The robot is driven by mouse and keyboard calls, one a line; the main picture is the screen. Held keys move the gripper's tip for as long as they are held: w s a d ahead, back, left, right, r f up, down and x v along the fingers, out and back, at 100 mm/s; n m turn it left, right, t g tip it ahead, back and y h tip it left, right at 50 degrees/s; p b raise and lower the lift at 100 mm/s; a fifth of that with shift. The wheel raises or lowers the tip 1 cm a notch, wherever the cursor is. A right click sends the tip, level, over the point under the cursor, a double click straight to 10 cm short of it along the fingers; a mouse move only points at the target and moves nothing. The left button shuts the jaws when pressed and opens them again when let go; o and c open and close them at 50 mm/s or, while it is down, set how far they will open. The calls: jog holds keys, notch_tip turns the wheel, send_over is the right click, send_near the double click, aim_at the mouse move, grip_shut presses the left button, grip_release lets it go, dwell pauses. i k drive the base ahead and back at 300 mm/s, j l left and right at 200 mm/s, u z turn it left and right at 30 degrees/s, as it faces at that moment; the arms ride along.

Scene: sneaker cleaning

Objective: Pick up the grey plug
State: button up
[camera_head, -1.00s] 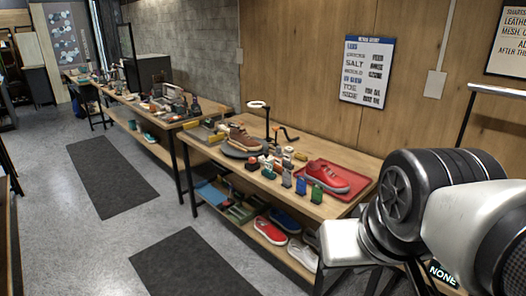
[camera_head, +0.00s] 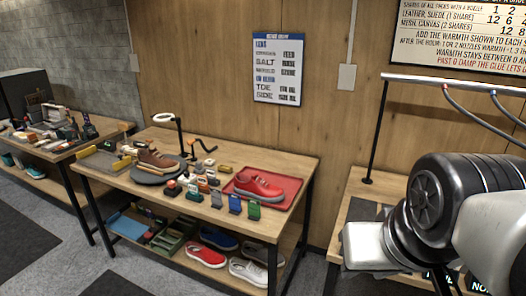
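I cannot make out a grey plug for certain in this view. Several small items (camera_head: 214,199) stand in a cluster on the wooden workbench (camera_head: 150,133), too small to tell apart at this range. My arm fills the lower right, with a black ribbed joint and pale links. My gripper's fingers do not show, so I cannot see whether they hold anything.
A red sneaker (camera_head: 257,186) sits on a red tray (camera_head: 284,183). A brown shoe (camera_head: 156,160) rests on a round dark stand (camera_head: 150,177). More shoes lie on the shelf below. A second bench is partly behind my arm. Floor is open at lower left.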

aim_at(199, 166)
jog(key=i+j+z, duration=0.15)
jog(key=j, duration=0.2)
jog(key=i+j+z, duration=0.15)
jog(key=j, duration=0.2)
jog(key=i+j+z, duration=0.15)
jog(key=j, duration=0.2)
jog(key=i+j, duration=0.15)
jog(key=j, duration=0.2)
jog(key=i+j+z, duration=0.15)
jog(key=j, duration=0.6)
jog(key=i+j, duration=0.15)
jog(key=j, duration=0.25)
jog(key=i+j, duration=0.1)
jog(key=j, duration=0.35)
jog(key=i+j, duration=0.15)
jog(key=j, duration=0.25)
jog(key=i+j, duration=0.15)
jog(key=j, duration=0.25)
jog(key=i+j+z, duration=0.1)
jog(key=j, duration=0.35)
jog(key=i+j, duration=0.15)
jog(key=j, duration=0.25)
